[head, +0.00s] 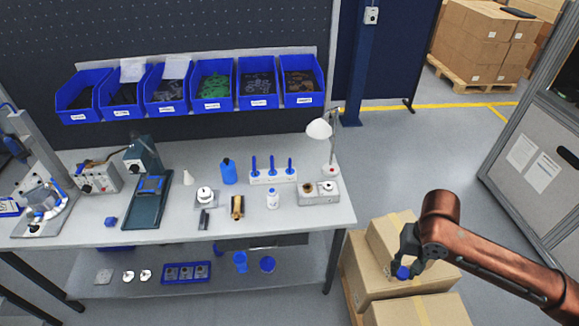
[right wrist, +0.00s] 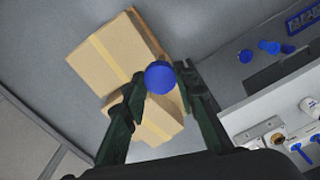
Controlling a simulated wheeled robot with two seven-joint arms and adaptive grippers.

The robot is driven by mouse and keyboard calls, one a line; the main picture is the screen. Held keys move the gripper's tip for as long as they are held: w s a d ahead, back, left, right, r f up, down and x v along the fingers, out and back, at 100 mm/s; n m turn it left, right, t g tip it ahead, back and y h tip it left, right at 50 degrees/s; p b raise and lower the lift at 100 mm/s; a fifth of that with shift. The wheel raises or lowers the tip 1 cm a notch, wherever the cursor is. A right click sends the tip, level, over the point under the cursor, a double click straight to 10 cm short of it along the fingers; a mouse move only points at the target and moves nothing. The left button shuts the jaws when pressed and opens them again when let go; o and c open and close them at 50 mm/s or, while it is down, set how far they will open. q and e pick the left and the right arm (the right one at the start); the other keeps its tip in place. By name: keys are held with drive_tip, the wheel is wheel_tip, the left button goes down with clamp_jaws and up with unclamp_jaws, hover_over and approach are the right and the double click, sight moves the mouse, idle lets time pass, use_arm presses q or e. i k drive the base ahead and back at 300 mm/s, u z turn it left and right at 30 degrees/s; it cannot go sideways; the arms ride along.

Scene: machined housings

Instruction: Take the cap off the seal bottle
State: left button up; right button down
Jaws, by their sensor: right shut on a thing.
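My right gripper (head: 403,262) is off the table's right end, above the cardboard boxes. It is shut on a round blue cap (head: 402,272), which also shows between the fingertips in the right wrist view (right wrist: 159,77). On the table stand a small white bottle (head: 272,199) near the front and a blue bottle (head: 228,172) further back, both upright. I cannot tell for sure which is the seal bottle. Nothing touches either bottle. My left gripper is not in view.
Cardboard boxes (head: 400,287) are stacked right of the workbench (head: 330,214). The bench holds a rack with blue pegs (head: 273,177), a lamp (head: 320,129) and a grey block (head: 319,193). Blue bins (head: 212,105) line the back. A lower shelf holds a blue cup (head: 240,262).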

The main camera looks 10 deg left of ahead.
sight(273, 197)
drive_tip(key=z, duration=0.25)
drive_tip(key=i, duration=0.25)
drive_tip(key=u, duration=1.1)
drive_tip(key=i, duration=0.95)
drive_tip(key=u, duration=1)
